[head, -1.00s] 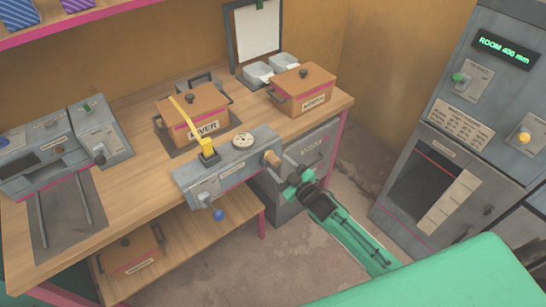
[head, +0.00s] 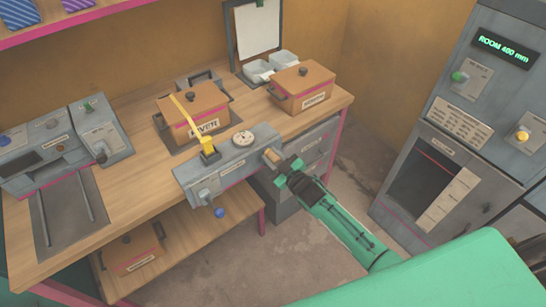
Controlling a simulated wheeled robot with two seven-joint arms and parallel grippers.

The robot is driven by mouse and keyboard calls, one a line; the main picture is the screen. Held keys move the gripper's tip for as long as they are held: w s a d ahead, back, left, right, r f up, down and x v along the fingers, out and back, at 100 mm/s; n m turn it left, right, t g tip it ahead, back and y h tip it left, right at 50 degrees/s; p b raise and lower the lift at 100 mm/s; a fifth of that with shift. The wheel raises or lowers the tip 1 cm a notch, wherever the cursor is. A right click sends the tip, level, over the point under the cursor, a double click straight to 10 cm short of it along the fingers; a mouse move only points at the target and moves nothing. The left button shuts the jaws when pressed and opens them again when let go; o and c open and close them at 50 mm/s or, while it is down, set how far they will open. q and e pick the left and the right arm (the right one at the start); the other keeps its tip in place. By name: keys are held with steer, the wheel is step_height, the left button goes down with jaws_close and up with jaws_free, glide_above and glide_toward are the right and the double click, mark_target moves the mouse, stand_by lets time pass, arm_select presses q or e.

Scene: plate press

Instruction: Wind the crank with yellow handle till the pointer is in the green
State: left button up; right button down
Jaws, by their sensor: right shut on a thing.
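The grey press unit (head: 225,168) sits at the front edge of the wooden bench. A small round white dial (head: 243,138) is on its top; its pointer is too small to read. A tan crank part (head: 271,156) sticks out at the unit's right end. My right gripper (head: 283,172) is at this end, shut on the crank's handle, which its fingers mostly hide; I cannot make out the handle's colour. A yellow block with a long yellow strip (head: 207,146) stands on the unit's top. My left gripper is not in view.
A tan box labelled "...VER" (head: 196,108) stands behind the unit, and another tan box (head: 302,88) stands at the back right. A grey machine (head: 101,128) is on the left. A tall grey cabinet (head: 458,140) stands right. Floor between bench and cabinet is clear.

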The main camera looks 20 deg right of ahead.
steer(key=shift+w+d+m, duration=0.15)
steer(key=shift+d+m, duration=0.2)
steer(key=shift+m, duration=0.35)
steer(key=m, duration=0.1)
steer(key=d+m, duration=0.1)
steer(key=m, duration=0.1)
steer(key=shift+w+d+f+b, duration=0.15)
steer(key=shift+w+d+b, duration=0.05)
steer(key=shift+w+b, duration=0.1)
steer(key=c, duration=1.1)
jaws_free()
steer(key=b+v, duration=0.2)
steer(key=v, duration=1.2)
steer(key=shift+b, duration=0.35)
